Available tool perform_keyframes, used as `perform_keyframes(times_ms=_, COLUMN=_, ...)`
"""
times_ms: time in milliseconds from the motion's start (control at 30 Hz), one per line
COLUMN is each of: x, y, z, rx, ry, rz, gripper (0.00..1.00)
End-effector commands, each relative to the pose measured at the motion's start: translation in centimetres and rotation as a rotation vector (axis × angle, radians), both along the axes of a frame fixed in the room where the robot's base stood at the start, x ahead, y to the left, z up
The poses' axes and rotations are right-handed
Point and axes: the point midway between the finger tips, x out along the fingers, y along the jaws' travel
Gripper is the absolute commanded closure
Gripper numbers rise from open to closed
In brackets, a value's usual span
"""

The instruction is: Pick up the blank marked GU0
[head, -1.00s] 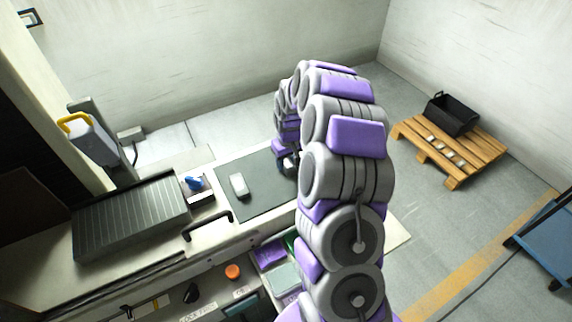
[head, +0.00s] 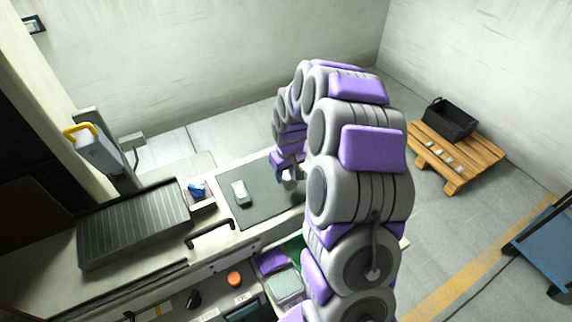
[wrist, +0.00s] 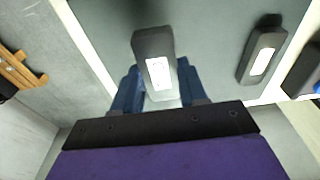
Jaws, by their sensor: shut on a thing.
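My gripper (wrist: 158,88) shows in the wrist view with its blue fingers on either side of a dark grey blank (wrist: 152,42) with a white label. It is shut on this blank; the marking on the label is too blurred to read. In the head view my gripper (head: 288,174) is over the right part of the dark mat (head: 262,207), partly hidden by my arm. A second blank (head: 240,193) lies on the mat to its left; it also shows at the right in the wrist view (wrist: 262,55), apart from the fingers. I cannot tell whether the held blank is clear of the mat.
A ribbed dark plate (head: 135,222) and a small tray with a blue item (head: 197,189) are left of the mat. An open drawer (head: 285,287) is below the bench front. A wooden pallet (head: 478,152) with a black bin (head: 449,119) stands at right.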

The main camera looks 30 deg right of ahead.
Motion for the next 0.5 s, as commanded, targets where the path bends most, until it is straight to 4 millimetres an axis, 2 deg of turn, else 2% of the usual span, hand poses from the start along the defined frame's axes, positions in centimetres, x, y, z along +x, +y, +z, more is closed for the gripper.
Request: perform_keyframes(times_ms=500, x=-6.3, y=3.4, z=0.9, rx=0.001, ry=0.001, rz=0.001, gripper=1.0)
